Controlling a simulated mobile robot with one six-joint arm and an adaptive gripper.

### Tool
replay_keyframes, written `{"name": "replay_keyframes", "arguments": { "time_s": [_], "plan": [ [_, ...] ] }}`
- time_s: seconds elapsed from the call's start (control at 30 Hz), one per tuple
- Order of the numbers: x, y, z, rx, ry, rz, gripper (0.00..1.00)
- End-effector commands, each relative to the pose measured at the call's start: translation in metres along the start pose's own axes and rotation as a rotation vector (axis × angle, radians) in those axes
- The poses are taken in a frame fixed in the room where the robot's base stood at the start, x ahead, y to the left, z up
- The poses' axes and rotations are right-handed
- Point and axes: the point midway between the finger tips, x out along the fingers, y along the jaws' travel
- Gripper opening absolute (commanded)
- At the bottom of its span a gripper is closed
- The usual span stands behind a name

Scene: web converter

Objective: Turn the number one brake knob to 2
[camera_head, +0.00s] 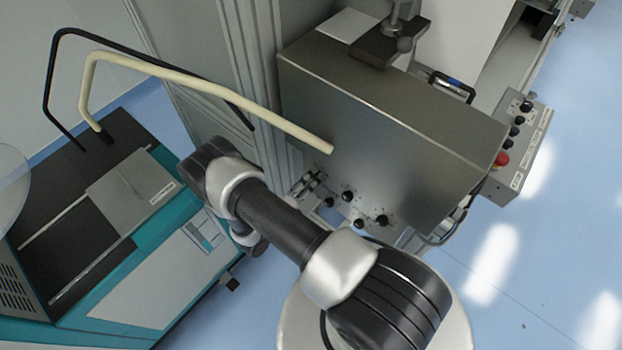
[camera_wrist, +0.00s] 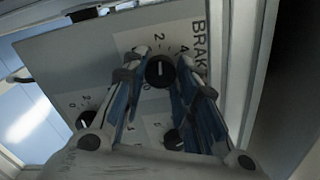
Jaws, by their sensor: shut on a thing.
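In the wrist view, a black round brake knob (camera_wrist: 160,71) with a white pointer line sits on a pale dial plate beside the lettering "BRAK", which is cut off. The dial numbers 2, 4 and 0 show around it. The white line runs roughly up and down in the picture, its upper end toward the 2; exact alignment is hard to tell. My gripper (camera_wrist: 157,58) has one finger on each side of this knob and is shut on it. In the head view my arm hides most of the gripper.
Other black knobs show in the wrist view, at lower left (camera_wrist: 86,118) and below (camera_wrist: 173,139). In the head view, a metal cabinet (camera_head: 400,120) stands above the knob row, with a red-button control box (camera_head: 522,150) right and a teal machine (camera_head: 130,270) left.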

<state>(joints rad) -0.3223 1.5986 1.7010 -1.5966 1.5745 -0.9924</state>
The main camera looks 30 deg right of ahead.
Motion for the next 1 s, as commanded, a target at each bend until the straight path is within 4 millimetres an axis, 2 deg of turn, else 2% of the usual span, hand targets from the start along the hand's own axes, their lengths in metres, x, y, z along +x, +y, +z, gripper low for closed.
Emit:
{"name": "replay_keyframes", "arguments": {
  "time_s": [0.13, 0.17, 0.47, 0.8, 0.87, 1.0],
  "plan": [
    [0.000, 0.000, 0.001, 0.000, 0.000, -0.001, 0.03],
    [0.000, 0.000, 0.001, 0.000, 0.000, -0.001, 0.28],
    [0.000, 0.000, 0.000, -0.001, 0.000, -0.001, 0.47],
    [-0.003, 0.000, 0.000, -0.001, -0.001, 0.000, 0.47],
    [-0.007, 0.000, 0.001, -0.001, -0.002, 0.001, 0.47],
    [-0.030, 0.001, 0.002, -0.001, -0.006, 0.003, 0.47]
  ]
}}
